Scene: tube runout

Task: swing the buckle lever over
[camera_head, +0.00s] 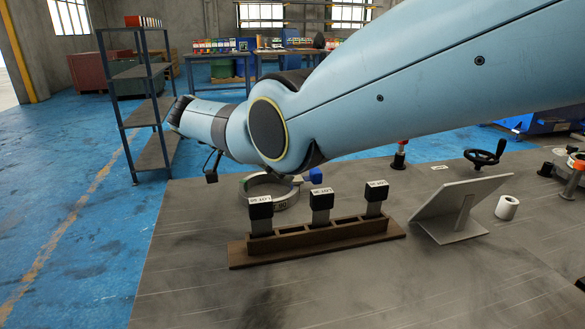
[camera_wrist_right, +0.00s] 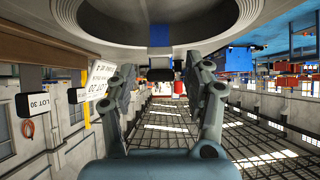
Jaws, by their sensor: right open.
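In the head view a grey ring-shaped part (camera_head: 283,201) stands behind the rack, partly hidden by my right arm. A small blue block (camera_head: 316,176) shows at its right. I cannot tell which part is the buckle lever. In the right wrist view a large grey round rim (camera_wrist_right: 100,27) fills the top, with a blue strip (camera_wrist_right: 159,34) on it. My right gripper (camera_wrist_right: 163,88) is open, its two fingers apart below the rim. A small dark piece (camera_wrist_right: 164,64) shows between them; I cannot tell if they touch it. My left gripper is out of view.
A brown rack (camera_head: 320,236) with several slots holds three black-capped, labelled pieces (camera_head: 260,207) in front of the ring. A tilted grey plate (camera_head: 452,205), a white roll (camera_head: 507,207) and a black handwheel (camera_head: 484,156) stand to the right. The table's front is clear.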

